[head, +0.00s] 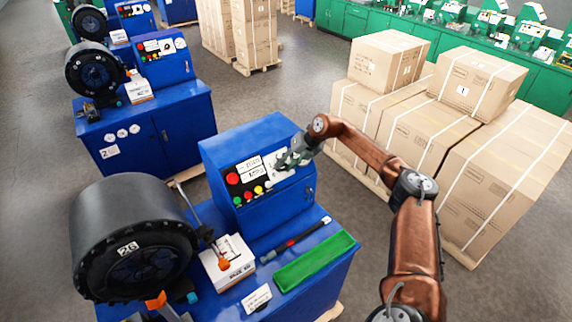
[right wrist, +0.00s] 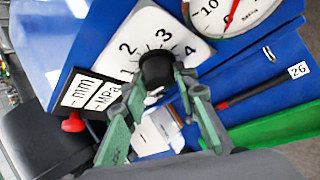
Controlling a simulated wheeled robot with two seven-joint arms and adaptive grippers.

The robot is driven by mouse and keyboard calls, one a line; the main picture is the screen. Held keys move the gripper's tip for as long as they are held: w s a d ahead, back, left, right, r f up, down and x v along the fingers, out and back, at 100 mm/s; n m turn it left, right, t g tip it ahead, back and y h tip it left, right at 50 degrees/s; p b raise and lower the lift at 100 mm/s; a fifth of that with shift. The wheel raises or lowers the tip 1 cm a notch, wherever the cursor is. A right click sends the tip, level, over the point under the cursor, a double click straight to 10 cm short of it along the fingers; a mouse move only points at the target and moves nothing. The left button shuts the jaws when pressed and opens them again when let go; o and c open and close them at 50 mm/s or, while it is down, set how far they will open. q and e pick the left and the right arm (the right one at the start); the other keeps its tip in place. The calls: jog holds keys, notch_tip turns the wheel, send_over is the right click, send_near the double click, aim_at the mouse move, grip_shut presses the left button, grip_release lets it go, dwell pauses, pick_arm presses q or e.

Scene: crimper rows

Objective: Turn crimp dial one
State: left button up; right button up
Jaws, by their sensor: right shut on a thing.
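The crimp dial is a black knob (right wrist: 157,70) on a white plate (right wrist: 140,42) with printed numbers, of which 1 to 4 show in the right wrist view. My right gripper (right wrist: 160,88) is shut on the knob, with its green-grey fingers on either side of it. In the head view the right gripper (head: 292,158) is at the front panel of the blue control box (head: 245,140) and hides most of the dial. The knob's pointer mark cannot be made out. My left gripper is not in view.
A pressure gauge (right wrist: 235,12) sits beside the dial. Red, green and yellow buttons (head: 232,179) are on the panel's left. The black crimper head (head: 130,235) marked 26 stands left. A green tray (head: 314,262), a red-and-black tool (head: 295,240) and a white box (head: 228,262) lie below.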

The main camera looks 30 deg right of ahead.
jog(key=shift+n+h, duration=0.3)
jog(key=shift+n, duration=0.1)
dwell(0.3)
jog(key=o, duration=1.2)
jog(key=shift+c, duration=0.2)
jog(key=shift+r, duration=0.1)
jog(key=v, duration=1.1)
jog(key=shift+r, duration=0.35)
jog(key=shift+s+d, duration=0.15)
